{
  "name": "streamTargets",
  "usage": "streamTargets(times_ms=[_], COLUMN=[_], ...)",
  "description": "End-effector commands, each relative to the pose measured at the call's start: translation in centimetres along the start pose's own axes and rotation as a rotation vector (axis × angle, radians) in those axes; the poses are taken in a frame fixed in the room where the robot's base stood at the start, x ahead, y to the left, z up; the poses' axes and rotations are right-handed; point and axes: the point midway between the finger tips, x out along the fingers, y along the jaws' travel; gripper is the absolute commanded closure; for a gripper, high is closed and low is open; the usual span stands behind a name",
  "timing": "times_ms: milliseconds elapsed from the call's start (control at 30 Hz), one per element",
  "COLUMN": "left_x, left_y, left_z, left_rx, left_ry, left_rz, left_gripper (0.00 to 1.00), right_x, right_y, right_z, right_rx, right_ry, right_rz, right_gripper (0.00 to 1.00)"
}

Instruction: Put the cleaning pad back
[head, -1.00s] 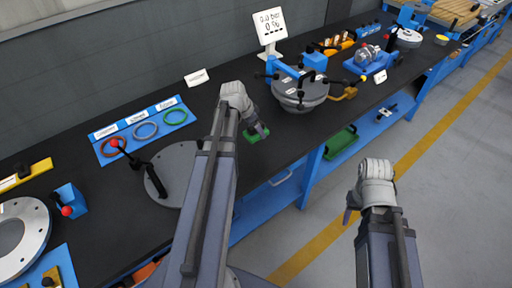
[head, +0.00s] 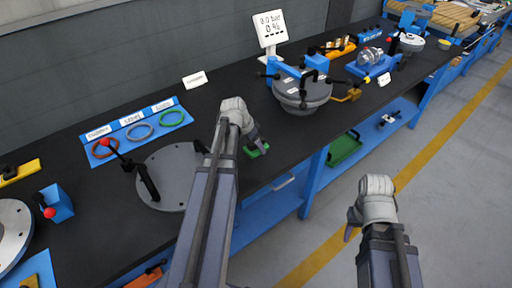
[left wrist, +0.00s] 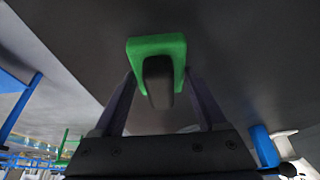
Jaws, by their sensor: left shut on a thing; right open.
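The cleaning pad (head: 258,150) is a small green block, low over or on the black bench top near its front edge. In the left wrist view the pad (left wrist: 140,46) has a dark grip (left wrist: 158,82) between my fingers. My left gripper (head: 254,141) is shut on it, and the arm hides part of the bench. I cannot tell if the pad touches the bench. My right gripper (head: 351,224) is open and empty in front of the bench, over the floor. A green tray (head: 343,152) sits on the lower blue shelf.
A grey round lid (head: 180,180) with a black handle lies left of my left arm. A blue board (head: 120,147) holds coloured rings. A grey vessel (head: 302,96) with clamps stands behind the pad, near a display sign (head: 269,28). Bench around the pad is clear.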

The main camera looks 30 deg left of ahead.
Motion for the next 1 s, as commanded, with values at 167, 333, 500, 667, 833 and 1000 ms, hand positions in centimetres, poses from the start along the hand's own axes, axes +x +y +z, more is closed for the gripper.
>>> streamTargets(times_ms=[167, 333, 500, 667, 833, 1000], left_x=[0.0, 0.1, 0.1, 0.1, -0.1, -1.1], left_y=[0.0, 0.0, 0.0, 0.0, 0.0, 0.0], left_z=[0.0, 0.1, 0.1, 0.1, 0.0, -0.1], left_rx=[0.0, 0.0, 0.0, 0.0, 0.0, 0.0], left_ry=[0.0, 0.0, 0.0, 0.0, 0.0, 0.0], left_rz=[0.0, 0.0, 0.0, 0.0, 0.0, 0.0], left_gripper=[0.7, 0.19, 0.0, 0.0, 0.0, 0.0], right_x=[0.0, 0.2, 0.2, 0.2, -0.1, -1.0], right_y=[0.0, 0.0, 0.0, 0.0, 0.0, 0.1], right_z=[0.0, 0.0, 0.0, 0.0, 0.0, 0.1], right_rx=[0.0, 0.0, 0.0, 0.0, 0.0, 0.0], right_ry=[0.0, 0.0, 0.0, 0.0, 0.0, 0.0], right_rz=[0.0, 0.0, 0.0, 0.0, 0.0, 0.0], right_gripper=[0.5, 0.5, 0.5, 0.5, 0.5, 0.5])
